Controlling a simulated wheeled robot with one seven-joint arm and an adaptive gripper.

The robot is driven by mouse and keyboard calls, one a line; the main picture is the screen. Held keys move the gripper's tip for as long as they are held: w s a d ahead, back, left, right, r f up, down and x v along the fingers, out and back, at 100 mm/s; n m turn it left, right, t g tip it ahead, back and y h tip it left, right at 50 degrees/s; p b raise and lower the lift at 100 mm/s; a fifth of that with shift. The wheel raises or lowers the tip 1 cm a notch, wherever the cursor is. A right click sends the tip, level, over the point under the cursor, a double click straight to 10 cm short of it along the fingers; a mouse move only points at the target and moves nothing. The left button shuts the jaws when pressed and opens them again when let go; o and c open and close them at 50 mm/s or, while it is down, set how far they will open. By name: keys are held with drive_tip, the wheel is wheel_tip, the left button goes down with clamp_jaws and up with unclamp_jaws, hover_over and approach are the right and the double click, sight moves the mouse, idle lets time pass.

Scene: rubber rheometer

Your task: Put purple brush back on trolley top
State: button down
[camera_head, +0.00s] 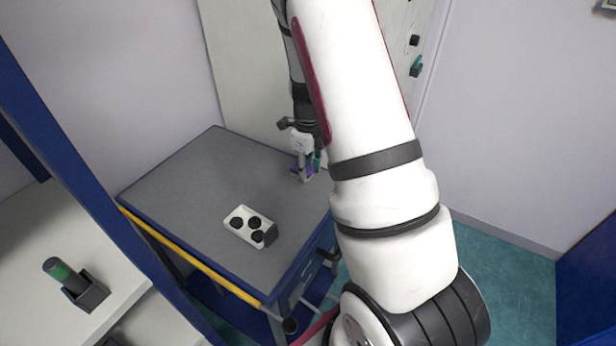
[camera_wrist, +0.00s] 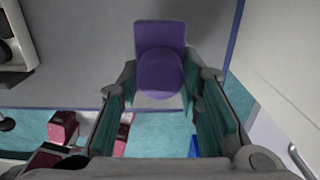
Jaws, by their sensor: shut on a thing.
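The purple brush (camera_head: 300,171) is in my gripper (camera_head: 308,163) near the right back edge of the trolley top. In the wrist view the brush (camera_wrist: 160,73) shows as a purple block with a rounded part, between the two teal-padded fingers (camera_wrist: 162,108). My gripper is shut on it. The trolley top (camera_head: 185,175) is a flat grey surface with a blue rim; its edge also runs below the brush in the wrist view (camera_wrist: 85,75). I cannot tell whether the brush touches the surface.
A white tray (camera_head: 235,231) with black round pieces lies on the trolley's front part. A yellow bar (camera_head: 190,255) runs along its left front side. A black holder with a green-banded cylinder (camera_head: 62,270) stands on the white bench at left. The trolley's left and middle are clear.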

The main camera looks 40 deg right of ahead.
sight(308, 170)
drive_tip(key=shift+f, duration=1.7)
drive_tip(key=shift+f, duration=0.2)
drive_tip(key=c, duration=1.2)
unclamp_jaws()
drive_tip(key=shift+o, duration=0.2)
drive_tip(key=shift+r, duration=0.1)
